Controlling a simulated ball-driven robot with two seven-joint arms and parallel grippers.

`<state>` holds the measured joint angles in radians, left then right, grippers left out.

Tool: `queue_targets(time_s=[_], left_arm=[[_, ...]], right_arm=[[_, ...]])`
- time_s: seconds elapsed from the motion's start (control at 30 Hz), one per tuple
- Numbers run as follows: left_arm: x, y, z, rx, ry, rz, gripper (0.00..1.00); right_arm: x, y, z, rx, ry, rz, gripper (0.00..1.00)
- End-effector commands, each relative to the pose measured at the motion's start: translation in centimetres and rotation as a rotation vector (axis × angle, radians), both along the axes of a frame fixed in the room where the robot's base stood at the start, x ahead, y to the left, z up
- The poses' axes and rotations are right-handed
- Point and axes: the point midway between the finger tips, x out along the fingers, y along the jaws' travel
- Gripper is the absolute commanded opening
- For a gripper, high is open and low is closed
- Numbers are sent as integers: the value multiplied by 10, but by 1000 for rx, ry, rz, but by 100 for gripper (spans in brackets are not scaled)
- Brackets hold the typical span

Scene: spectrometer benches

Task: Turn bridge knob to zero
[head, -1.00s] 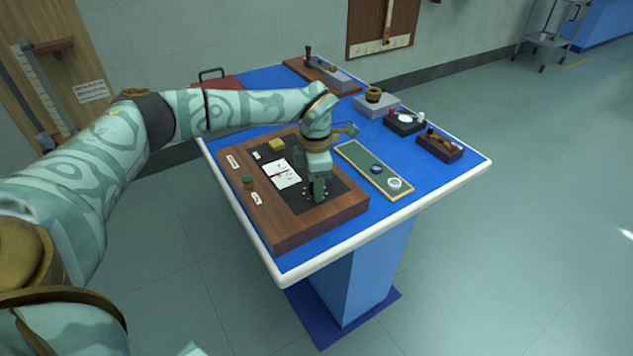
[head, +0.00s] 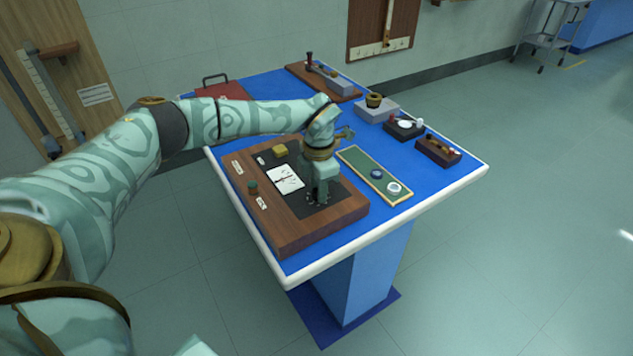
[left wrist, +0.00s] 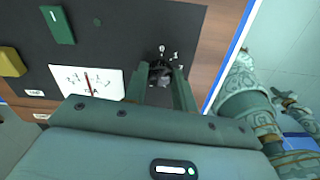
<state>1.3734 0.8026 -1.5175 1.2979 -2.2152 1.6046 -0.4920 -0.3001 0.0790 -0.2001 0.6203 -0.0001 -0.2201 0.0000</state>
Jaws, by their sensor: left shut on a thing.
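The bridge is a wooden box (head: 287,236) with a black top panel on the blue bench. A white meter card (head: 286,179) lies on the panel; in the left wrist view the meter (left wrist: 88,82) has a red needle standing almost upright. My left gripper (head: 318,201) points down at the panel beside the meter. In the left wrist view its two fingers (left wrist: 160,84) are on either side of the dark round knob (left wrist: 160,72), shut on it. Small pale marks ring the knob. The fingers partly hide it, so its pointer cannot be read.
A green knob (head: 252,187) and a yellow block (head: 280,150) sit close to the meter. A green tray (head: 358,163) with small round pieces lies right of the box. Several instruments stand along the far right, including a dark box (head: 438,151).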

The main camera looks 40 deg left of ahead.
Motion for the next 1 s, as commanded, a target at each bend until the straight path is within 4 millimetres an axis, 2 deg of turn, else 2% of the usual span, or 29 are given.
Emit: queue_targets(time_s=[0.03, 0.3, 1.0], left_arm=[[0, -1, 7, -1, -3, 39, 4], [0, 0, 7, 0, -3, 296, 4], [1, 1, 5, -1, -4, 963, 4]], right_arm=[[4, 0, 10, 0, -9, 0, 0], [12, 0, 37, 0, -28, 0, 0], [26, 0, 92, 0, -62, 0, 0]])
